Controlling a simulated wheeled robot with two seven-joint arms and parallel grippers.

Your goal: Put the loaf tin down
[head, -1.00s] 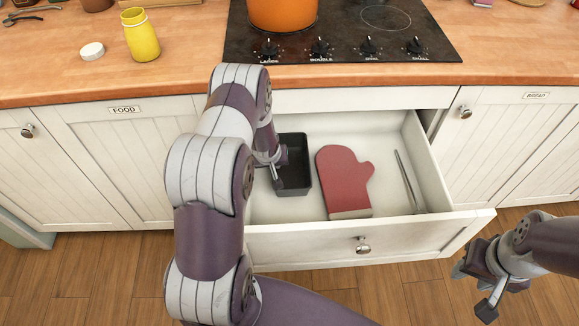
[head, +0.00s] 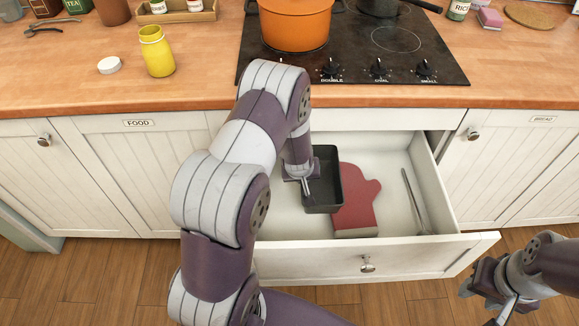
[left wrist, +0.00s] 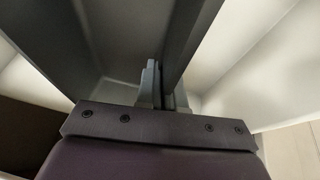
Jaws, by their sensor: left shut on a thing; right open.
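The dark grey loaf tin (head: 326,194) is upright at the open drawer, its right side covering the left part of the red oven mitt (head: 355,208). I cannot tell whether it rests on the mitt or hangs just above. My left gripper (head: 306,188) is shut on the tin's left wall. In the left wrist view the fingers (left wrist: 163,88) pinch the tin's thin wall (left wrist: 193,38). My left arm hides the drawer's left side. My right gripper (head: 486,290) is open and empty, outside the drawer at lower right.
The open drawer (head: 401,255) also holds a thin metal utensil (head: 415,202) at its right. Drawer floor shows between mitt and utensil. On the worktop above are a hob (head: 420,68) with an orange pot (head: 295,24), a yellow jar (head: 156,52) and a white lid (head: 110,65).

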